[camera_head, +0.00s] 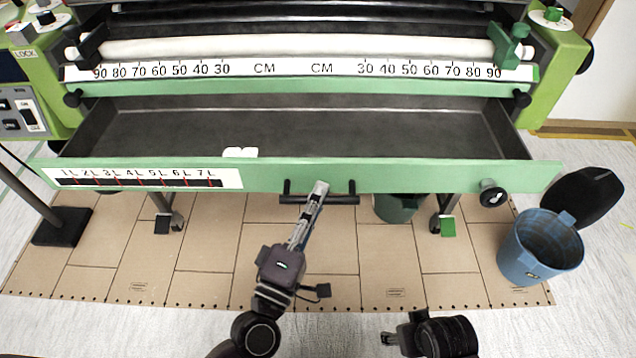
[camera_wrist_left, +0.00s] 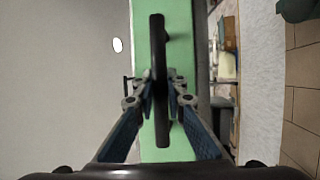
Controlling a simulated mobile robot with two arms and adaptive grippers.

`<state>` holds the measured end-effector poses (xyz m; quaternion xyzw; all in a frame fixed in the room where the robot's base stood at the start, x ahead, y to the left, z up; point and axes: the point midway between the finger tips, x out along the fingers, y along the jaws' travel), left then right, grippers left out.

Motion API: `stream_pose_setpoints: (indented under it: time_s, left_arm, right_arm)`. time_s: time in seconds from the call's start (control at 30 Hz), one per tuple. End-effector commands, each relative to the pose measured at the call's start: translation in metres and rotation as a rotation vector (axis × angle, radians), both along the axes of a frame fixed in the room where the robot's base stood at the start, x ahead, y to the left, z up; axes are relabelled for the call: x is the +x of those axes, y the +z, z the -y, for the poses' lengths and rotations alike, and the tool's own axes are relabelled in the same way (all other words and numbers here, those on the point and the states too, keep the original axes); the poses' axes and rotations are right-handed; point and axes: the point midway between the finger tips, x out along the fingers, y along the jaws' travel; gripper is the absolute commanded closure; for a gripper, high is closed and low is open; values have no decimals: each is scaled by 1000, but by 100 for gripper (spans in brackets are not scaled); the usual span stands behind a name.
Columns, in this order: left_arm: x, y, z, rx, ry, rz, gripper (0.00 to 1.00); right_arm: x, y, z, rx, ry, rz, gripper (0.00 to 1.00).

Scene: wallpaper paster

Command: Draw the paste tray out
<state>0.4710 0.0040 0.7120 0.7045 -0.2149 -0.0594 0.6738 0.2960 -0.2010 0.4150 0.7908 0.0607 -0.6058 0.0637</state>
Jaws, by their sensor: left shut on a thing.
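The paste tray (camera_head: 300,130) is a wide dark grey trough under the ruler bar of the green machine. It stands well out from the machine, its inside open to view. Its green front panel (camera_head: 420,176) carries a dark bar handle (camera_head: 340,199), which also shows in the left wrist view (camera_wrist_left: 159,50). My left gripper (camera_head: 320,188) is shut on the handle near its middle; in the left wrist view its fingers (camera_wrist_left: 161,95) lie on both sides of the bar.
A small white piece (camera_head: 240,152) shows at the tray's front edge. A blue bin (camera_head: 540,250) with a black lid stands at the right, and a dark green bucket (camera_head: 397,208) is below the panel. Brown sheeting (camera_head: 200,260) covers the floor in front.

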Motion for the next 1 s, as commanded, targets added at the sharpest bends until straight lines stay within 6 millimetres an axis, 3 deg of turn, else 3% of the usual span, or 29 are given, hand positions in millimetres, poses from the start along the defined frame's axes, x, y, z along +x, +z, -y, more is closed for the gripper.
stream_pose_setpoints:
  time_s: [0.33,0.37,0.53,0.83,1.0]
  left_arm:
    - [-1,-1,0,2,-1,-1,100]
    - [-1,-1,0,2,-1,-1,86]
    - [-1,-1,0,2,0,-1,70]
    - [-3,-1,-1,2,-1,-1,70]
    - [-22,-7,-8,5,-3,-3,70]
  right_arm:
    - [0,-1,0,0,0,1,44]
    - [0,-1,0,0,0,1,44]
    - [0,-1,0,0,0,0,44]
    - [1,1,0,1,1,2,44]
    - [1,0,0,0,0,2,44]
